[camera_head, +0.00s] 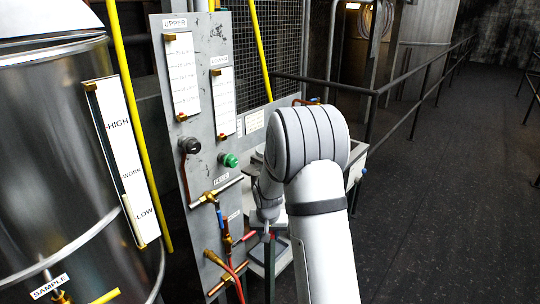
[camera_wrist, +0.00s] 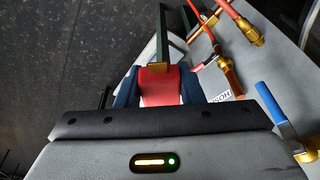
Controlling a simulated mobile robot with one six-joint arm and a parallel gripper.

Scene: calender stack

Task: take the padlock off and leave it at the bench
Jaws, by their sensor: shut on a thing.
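In the head view my gripper (camera_head: 268,231) is low, beside the right edge of the grey panel (camera_head: 205,120), and the padlock is not clear there. A pale bench (camera_head: 354,165) shows partly behind my arm.
A blue-handled brass valve (camera_wrist: 272,104) and a red-handled brass fitting (camera_wrist: 230,75) are close on the right in the wrist view. A steel tank (camera_head: 50,150) with a level gauge stands at left. Railings (camera_head: 425,85) border open dark floor (camera_head: 450,200) at right.

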